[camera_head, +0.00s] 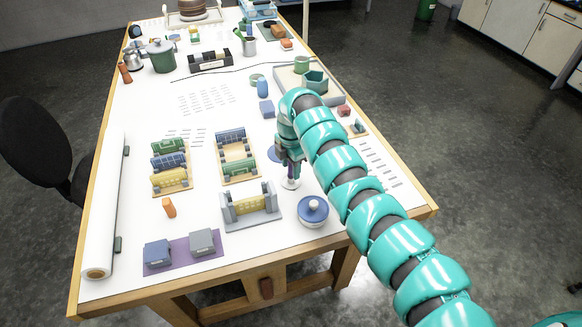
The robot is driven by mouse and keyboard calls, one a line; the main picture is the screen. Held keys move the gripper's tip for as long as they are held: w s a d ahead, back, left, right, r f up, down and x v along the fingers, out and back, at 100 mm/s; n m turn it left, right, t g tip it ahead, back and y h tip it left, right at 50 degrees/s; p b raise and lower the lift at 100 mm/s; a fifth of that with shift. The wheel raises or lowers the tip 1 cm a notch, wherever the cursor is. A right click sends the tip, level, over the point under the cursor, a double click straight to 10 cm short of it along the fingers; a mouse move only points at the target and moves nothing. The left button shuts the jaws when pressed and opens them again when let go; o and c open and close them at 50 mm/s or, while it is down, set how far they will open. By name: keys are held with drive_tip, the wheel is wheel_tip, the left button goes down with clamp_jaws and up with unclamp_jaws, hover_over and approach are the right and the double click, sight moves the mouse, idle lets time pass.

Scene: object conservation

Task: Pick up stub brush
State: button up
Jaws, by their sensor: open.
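My gripper (289,172) points down over the right front part of the white table, at the end of my teal arm. It is open, though its fingers are small and partly hidden by the wrist. No thing is plainly the stub brush. A squat round blue-and-white thing with a knob on top (313,209) stands just in front and right of my gripper, apart from it. A small orange upright piece (169,208) stands farther left. A pale round thing (291,184) shows right below the fingers; I cannot tell what it is.
Block trays (239,177), a purple mat (184,266) and a long white roll (108,205) lie farther left. The table's middle is fairly clear.

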drive_tip(key=shift+f, duration=1.05)
drive_tip(key=c, duration=1)
drive_tip(key=shift+r, duration=0.1)
